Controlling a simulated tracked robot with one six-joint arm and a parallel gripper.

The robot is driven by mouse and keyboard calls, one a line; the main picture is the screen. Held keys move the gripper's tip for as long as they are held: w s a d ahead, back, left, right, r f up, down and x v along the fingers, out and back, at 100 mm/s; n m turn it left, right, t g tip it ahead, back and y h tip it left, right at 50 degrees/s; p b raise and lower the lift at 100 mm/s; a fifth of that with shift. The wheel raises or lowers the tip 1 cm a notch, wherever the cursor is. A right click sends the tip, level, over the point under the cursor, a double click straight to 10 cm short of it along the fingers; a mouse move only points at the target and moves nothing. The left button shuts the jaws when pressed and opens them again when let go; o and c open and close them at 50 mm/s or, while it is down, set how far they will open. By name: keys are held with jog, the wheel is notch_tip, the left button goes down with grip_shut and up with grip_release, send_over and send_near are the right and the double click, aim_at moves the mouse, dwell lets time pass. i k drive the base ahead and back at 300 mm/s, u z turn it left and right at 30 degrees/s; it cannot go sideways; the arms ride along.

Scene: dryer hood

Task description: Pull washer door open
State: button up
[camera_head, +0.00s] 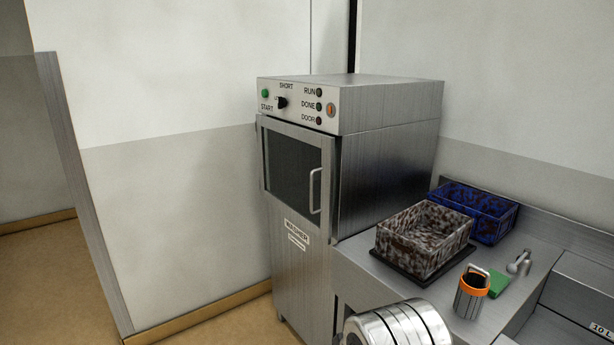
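The steel washer (390,155) stands upright in the corner behind the counter's left end. Its door (272,185) is on the front, with a dark window (292,165) and a vertical bar handle (315,191) near its right edge. The door looks shut or nearly so; a thin dark line runs along its right edge, and I cannot tell whether it is a gap. A "WASHER" label sits below the window.
The steel counter (372,278) right of the washer holds a speckled crate (425,238), a blue crate (474,210), an orange-rimmed cup (470,295) and a green pad (499,283). Floor (215,325) is clear left of the washer.

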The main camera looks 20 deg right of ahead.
aim_at(326, 143)
jog(key=i, duration=1.35)
jog(key=u, duration=2)
